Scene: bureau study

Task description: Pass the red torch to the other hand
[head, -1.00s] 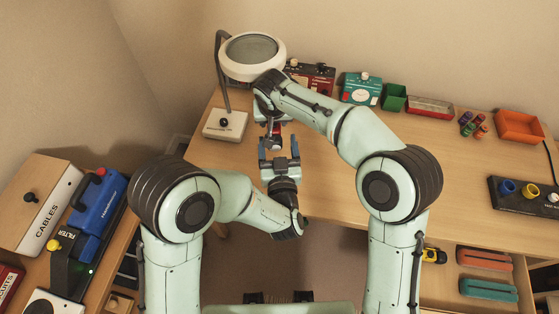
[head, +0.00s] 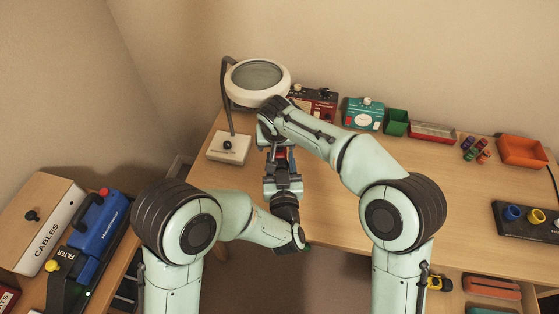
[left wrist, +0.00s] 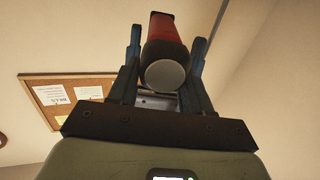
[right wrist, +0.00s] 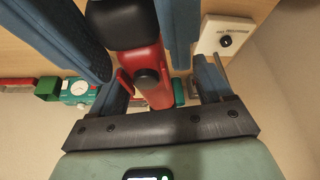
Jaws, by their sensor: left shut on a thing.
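The red torch (right wrist: 150,80) has a red body with a black end and a dark button. In the left wrist view the torch (left wrist: 167,35) lies between the fingers, its round grey end facing the camera. My left gripper (head: 282,165) is shut on the torch, just below my right gripper in the head view. My right gripper (right wrist: 160,75) has its fingers spread on either side of the red body, with a gap visible beside it. Its fingertips are partly hidden behind the blue fingers of my left gripper. The right arm mostly covers the torch in the head view.
A magnifier lamp (head: 257,82) with a pale base (head: 228,148) stands close to the left of the grippers. A teal box (head: 363,114), green bin (head: 396,122) and orange tray (head: 521,152) line the desk's back. The middle of the desk (head: 400,160) is clear.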

